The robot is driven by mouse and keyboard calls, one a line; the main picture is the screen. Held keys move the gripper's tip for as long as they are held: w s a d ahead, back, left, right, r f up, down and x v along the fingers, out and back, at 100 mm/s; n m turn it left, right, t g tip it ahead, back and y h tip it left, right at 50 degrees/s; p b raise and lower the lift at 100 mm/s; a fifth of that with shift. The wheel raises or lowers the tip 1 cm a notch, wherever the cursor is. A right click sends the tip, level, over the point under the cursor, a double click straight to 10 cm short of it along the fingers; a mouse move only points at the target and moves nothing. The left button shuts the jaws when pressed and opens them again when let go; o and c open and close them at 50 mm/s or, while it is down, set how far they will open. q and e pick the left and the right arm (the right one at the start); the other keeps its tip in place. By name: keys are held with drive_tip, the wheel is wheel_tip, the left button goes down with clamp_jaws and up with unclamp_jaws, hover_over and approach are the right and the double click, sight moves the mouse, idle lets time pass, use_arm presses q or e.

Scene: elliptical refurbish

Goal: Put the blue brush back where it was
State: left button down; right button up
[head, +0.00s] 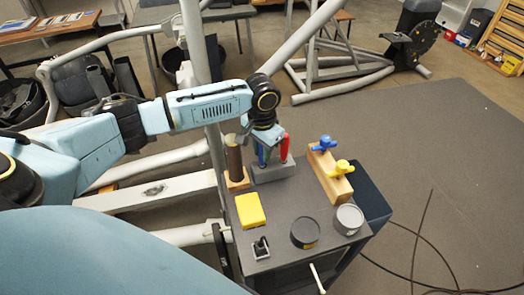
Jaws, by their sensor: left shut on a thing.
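My left arm comes in from the left, and my left gripper (265,139) points down over the grey holder (274,173) at the back of the small dark table. The gripper is shut on the blue brush (262,157), of which only a small blue part shows below it. The brush is upright at the holder; I cannot tell how deep it sits. A red-handled brush (284,147) stands in the holder just right of the gripper. Something green shows between them, mostly hidden. My right gripper is not in view.
A dark brown cylinder (235,160) on a wooden base stands close left of the holder. A wooden block (327,172) with blue and yellow wing knobs lies to the right. A yellow box (249,210) and two round tins (305,232) are nearer. The table's middle is clear.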

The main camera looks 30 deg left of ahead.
use_arm(q)
drive_tip(key=c, duration=1.2)
unclamp_jaws()
drive_tip(key=shift+f, duration=0.15)
drive_tip(key=shift+c, duration=0.2)
wheel_tip(320, 180, up, 12)
drive_tip(key=shift+r+p, duration=0.1)
drive_tip(key=shift+p, duration=0.6)
